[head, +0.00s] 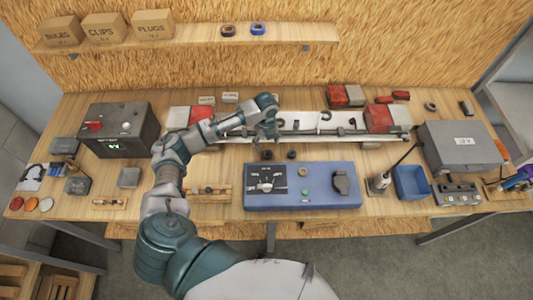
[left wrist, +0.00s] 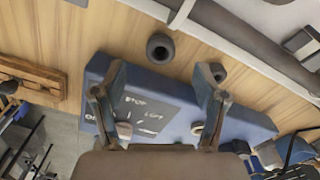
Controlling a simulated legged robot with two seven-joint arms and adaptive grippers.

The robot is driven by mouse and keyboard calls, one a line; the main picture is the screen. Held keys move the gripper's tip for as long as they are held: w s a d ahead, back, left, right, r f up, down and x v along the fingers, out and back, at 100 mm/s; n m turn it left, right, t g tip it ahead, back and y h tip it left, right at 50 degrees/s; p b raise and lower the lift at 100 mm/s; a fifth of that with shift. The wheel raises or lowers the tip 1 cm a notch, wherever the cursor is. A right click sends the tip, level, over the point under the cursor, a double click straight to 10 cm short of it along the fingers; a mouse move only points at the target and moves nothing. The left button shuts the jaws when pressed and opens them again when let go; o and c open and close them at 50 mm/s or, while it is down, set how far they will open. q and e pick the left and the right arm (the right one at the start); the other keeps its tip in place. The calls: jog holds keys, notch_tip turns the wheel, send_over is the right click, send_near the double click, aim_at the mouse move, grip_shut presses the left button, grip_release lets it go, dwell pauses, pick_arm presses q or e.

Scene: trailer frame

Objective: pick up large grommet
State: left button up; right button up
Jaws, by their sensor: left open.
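Two dark ring-shaped grommets lie on the wooden bench between the white rail and the blue panel. The left grommet (head: 267,155) looks the larger in the left wrist view (left wrist: 160,47); the smaller right grommet (head: 291,154) also shows there (left wrist: 217,72). My left gripper (head: 268,134) is above the bench just behind the left grommet in the head view. In the left wrist view its two fingers (left wrist: 162,82) are spread, with nothing between them but the panel below. My right gripper is in neither view.
The blue panel (head: 320,199) with a dial and knob stands in front of the grommets. The long white rail (head: 330,122) lies behind them, with red-and-grey blocks. A wooden rack (head: 208,193) is at left, a blue bin (head: 411,182) and grey box (head: 460,147) at right.

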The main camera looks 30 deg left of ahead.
aim_at(267, 154)
pick_arm(q)
jog(key=shift+w+f, duration=0.25)
jog(key=shift+f, duration=0.95)
jog(key=f, duration=0.1)
jog(key=f+p, duration=0.1)
jog(key=f, duration=0.1)
jog(key=s+d+f, duration=0.1)
jog(key=shift+f, duration=0.25)
jog(key=shift+w+a+f, duration=0.1)
jog(key=shift+f, duration=0.25)
jog(key=shift+a, duration=0.15)
jog(key=shift+c, duration=0.9)
jog(key=c, duration=0.7)
jog(key=shift+c, duration=0.3)
